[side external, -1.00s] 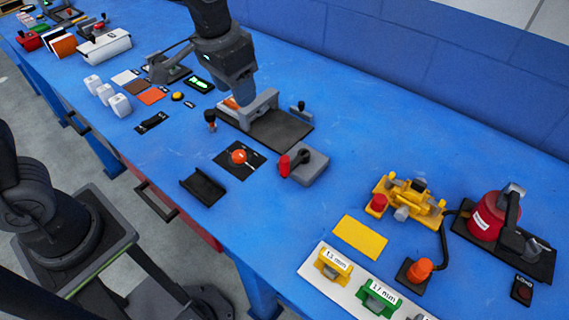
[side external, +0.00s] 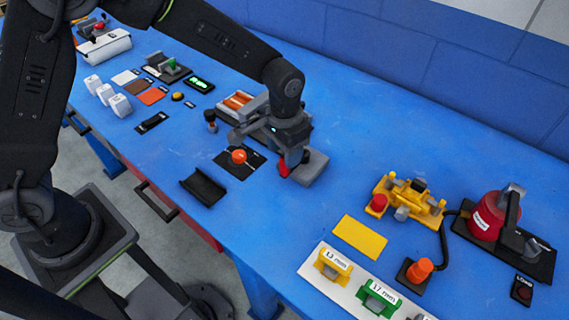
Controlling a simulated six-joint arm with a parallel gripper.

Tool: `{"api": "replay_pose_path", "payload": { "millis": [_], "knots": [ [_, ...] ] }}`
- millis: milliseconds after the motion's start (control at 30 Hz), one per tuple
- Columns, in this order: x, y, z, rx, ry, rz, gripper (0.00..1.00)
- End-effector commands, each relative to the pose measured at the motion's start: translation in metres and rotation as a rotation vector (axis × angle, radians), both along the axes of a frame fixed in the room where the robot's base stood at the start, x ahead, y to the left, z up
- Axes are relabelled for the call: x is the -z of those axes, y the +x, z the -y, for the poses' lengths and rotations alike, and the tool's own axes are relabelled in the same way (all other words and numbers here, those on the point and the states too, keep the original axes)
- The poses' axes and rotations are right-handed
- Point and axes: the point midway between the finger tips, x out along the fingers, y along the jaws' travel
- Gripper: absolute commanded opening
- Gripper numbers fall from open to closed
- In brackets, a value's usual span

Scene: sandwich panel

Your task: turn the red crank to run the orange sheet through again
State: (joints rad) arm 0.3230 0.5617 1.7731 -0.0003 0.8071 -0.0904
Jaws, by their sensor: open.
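The grey roller unit (side external: 224,112) stands just behind and left of my gripper. Orange strips (side external: 238,100) show in it, partly covered by grey parts. My wrist hides much of the dark plate beside it.
A black pad with an orange knob (side external: 239,157) and a black tray (side external: 203,187) lie left of the crank. Flat samples, one orange (side external: 152,96), lie farther left. A yellow fixture (side external: 409,199) stands right, with clear blue bench between.

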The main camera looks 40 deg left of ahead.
Motion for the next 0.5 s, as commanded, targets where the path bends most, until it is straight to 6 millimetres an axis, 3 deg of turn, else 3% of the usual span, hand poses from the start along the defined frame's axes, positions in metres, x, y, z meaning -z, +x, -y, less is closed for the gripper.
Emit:
{"api": "replay_pose_path", "payload": {
  "millis": [200,500],
  "knots": [
    [0.036,0.0,0.0,0.0,0.001,-0.003,0.5],
    [0.051,0.0,0.0,0.0,0.0,0.001,0.5]
  ]
}}
